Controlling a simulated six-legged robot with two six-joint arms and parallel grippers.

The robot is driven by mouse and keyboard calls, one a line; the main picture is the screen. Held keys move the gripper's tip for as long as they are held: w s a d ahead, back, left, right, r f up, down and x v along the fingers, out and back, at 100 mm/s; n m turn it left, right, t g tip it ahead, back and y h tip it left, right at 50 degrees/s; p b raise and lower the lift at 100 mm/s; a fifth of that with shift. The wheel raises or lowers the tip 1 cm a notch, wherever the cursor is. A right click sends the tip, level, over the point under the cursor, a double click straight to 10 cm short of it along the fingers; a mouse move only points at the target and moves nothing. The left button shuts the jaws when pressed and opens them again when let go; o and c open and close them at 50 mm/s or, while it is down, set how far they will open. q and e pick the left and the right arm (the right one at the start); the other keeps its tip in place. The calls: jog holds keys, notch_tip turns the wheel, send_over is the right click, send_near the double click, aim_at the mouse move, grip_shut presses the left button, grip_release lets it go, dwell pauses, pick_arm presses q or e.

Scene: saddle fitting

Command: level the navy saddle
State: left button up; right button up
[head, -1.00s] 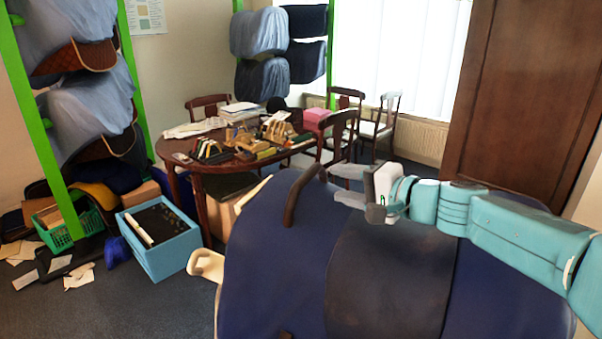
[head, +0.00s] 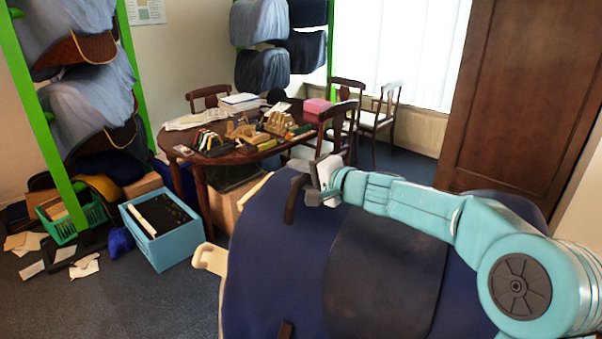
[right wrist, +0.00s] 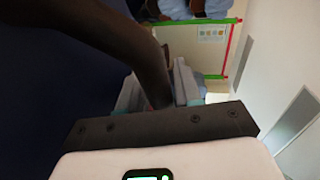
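The navy saddle (head: 262,240) fills the lower middle of the head view, with a dark panel (head: 385,275) across its middle. A dark brown curved handle (head: 292,200) stands up at its far left edge. A second brown piece (head: 285,331) shows at the bottom edge. My right gripper (head: 303,188) is at the far handle. In the right wrist view, the handle (right wrist: 140,50) passes between the two fingers of my right gripper (right wrist: 158,92), which stand apart; firm contact on both sides is not clear. My left gripper is not in view.
A cream piece (head: 210,258) sticks out left of the saddle. A blue crate (head: 160,245) and green basket (head: 72,219) stand on the floor at left. Behind is a cluttered wooden table (head: 203,178) with chairs. A brown wooden door (head: 525,100) is at right.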

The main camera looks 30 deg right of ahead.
grip_shut()
jog(key=shift+w+d+r, duration=0.15)
jog(key=shift+w+d, duration=0.1)
jog(key=shift+d, duration=0.2)
jog(key=shift+w+d+p, duration=0.3)
jog(key=shift+d, duration=0.1)
jog(key=shift+o, duration=2.2)
grip_release()
jog(key=shift+s+a, duration=0.1)
jog(key=shift+s, duration=0.1)
